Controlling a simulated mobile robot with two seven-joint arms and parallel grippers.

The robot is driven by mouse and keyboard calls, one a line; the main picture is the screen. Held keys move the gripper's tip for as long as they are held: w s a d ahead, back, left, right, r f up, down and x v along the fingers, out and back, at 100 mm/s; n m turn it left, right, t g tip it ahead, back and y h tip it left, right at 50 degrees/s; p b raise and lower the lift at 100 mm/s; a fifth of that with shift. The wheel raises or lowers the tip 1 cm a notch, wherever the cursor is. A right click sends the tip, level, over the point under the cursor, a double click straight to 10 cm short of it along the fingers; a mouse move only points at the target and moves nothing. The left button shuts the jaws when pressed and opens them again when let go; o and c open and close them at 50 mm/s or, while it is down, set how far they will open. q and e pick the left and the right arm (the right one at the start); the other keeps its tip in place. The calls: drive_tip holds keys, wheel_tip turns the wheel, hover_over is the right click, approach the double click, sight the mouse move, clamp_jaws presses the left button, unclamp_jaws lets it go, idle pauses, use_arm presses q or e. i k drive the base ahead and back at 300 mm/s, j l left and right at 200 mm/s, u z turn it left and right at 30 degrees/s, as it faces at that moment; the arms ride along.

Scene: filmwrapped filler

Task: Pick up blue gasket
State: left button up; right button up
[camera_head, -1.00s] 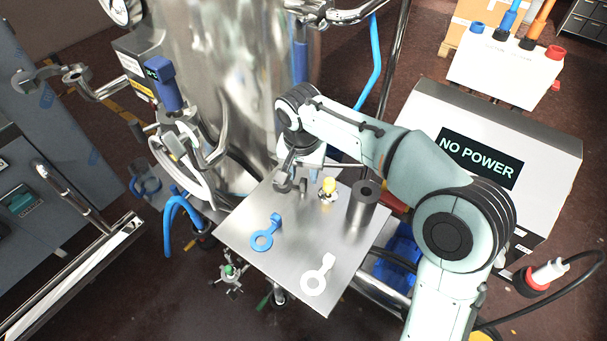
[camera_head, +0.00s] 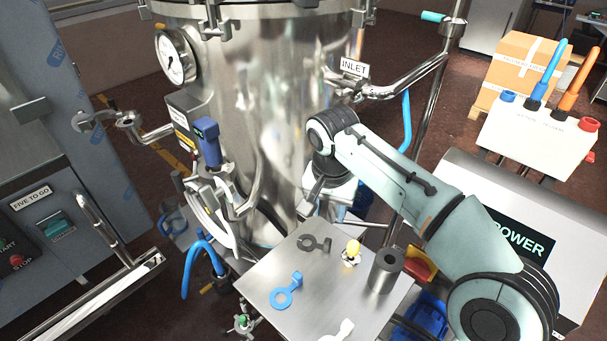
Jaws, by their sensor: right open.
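The blue gasket (camera_head: 281,298), a flat ring with a tab, lies on the steel table plate (camera_head: 255,284), left of its middle. My right arm comes in from the right. Its gripper (camera_head: 309,204) points down beyond the plate's back edge, in front of the steel tank, up and to the right of the blue gasket. It is open, seen partly edge-on, and clear of the gasket. My left gripper is not in view.
A dark gasket (camera_head: 314,243), a yellow-topped fitting (camera_head: 351,252) and a dark hollow cylinder (camera_head: 384,271) are on the plate. A white gasket (camera_head: 339,331) is cut off at the bottom. The steel tank (camera_head: 265,100) stands close behind.

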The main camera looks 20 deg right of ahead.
sight(297, 277)
drive_tip(key=k+j, duration=0.8)
